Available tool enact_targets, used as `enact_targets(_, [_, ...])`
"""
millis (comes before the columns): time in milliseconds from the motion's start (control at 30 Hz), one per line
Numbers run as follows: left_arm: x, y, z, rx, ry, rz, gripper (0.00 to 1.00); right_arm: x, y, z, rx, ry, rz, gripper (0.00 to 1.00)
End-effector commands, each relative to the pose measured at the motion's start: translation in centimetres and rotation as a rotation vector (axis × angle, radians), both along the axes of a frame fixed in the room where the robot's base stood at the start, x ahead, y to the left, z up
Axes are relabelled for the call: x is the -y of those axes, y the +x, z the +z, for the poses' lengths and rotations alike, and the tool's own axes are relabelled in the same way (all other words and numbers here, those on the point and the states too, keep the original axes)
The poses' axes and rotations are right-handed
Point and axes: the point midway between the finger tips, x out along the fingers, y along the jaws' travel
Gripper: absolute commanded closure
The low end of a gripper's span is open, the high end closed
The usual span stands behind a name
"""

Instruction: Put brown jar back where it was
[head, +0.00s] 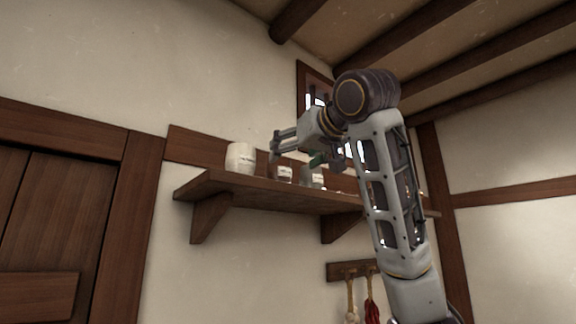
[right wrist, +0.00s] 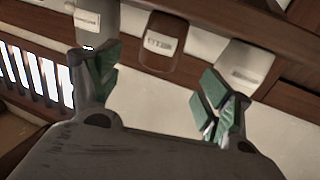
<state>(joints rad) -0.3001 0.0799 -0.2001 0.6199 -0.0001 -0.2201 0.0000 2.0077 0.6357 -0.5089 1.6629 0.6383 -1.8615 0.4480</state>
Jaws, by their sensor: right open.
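The brown jar (head: 285,173) has a white label and stands on the wooden shelf (head: 265,190), between a cream jar (head: 240,157) and a grey jar (head: 307,177). My right gripper (head: 297,154) is at the shelf, partly in front of the brown jar's upper part. In the right wrist view the brown jar (right wrist: 160,45) shows beyond the gap between the green-padded fingertips (right wrist: 160,85), which are spread apart. Nothing shows held between them. The cream jar (right wrist: 240,70) is near one finger and the grey jar (right wrist: 97,18) near the other. My left gripper is out of view.
A small barred window (head: 316,95) is behind my right arm. A peg rail (head: 349,270) with hanging things is below the shelf. A wooden door (head: 50,220) is at left. The shelf's left end beside the cream jar is bare.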

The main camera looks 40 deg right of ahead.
Motion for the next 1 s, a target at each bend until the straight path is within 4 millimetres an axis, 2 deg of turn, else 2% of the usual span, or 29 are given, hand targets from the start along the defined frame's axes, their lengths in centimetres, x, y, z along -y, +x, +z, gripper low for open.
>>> enact_targets(100, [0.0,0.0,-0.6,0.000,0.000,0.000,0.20,-0.2,-1.4,0.0,0.002,0.000,0.000,0.21])
enact_targets(300, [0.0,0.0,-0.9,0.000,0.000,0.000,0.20,-0.4,-2.6,0.1,0.001,-0.001,0.000,0.21])
enact_targets(1000, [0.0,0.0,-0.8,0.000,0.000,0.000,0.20,-0.4,-2.7,0.2,0.000,-0.001,0.000,0.21])
